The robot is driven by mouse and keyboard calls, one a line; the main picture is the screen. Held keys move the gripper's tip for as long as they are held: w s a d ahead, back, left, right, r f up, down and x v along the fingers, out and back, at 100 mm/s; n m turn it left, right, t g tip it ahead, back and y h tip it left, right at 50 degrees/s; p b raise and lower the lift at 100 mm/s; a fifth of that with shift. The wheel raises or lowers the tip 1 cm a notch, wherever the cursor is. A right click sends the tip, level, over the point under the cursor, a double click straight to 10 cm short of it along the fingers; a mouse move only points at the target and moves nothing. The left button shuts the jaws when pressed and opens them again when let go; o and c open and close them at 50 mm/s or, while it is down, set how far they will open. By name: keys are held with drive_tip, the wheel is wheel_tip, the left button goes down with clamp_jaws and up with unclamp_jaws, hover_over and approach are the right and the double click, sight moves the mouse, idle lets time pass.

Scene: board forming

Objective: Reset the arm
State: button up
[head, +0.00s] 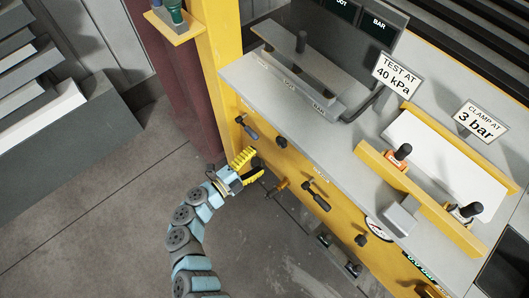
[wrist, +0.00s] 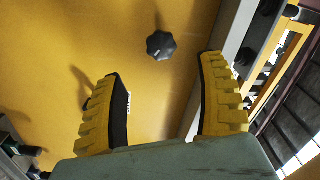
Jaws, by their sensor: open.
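My arm curves up from the bottom of the head view. My gripper (head: 257,161) is in front of the machine's yellow front panel, its yellow ribbed fingers apart. In the wrist view my gripper (wrist: 162,65) is open with nothing between its fingers. A black lobed knob (wrist: 160,45) on the yellow panel shows beyond the gap between the fingertips. The knob looks apart from both fingers. A dark handle (wrist: 82,78) is partly hidden behind the left finger.
The yellow panel carries a black-handled lever (head: 247,130), another lever (head: 315,197) and a black knob (head: 361,239). The grey bench top (head: 262,84) overhangs it. A yellow post (head: 214,60) stands left of the bench. Open floor (head: 90,220) lies left of my arm.

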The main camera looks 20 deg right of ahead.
drive_tip(key=shift+s+a, duration=0.2)
drive_tip(key=shift+a, duration=0.2)
idle(0.3)
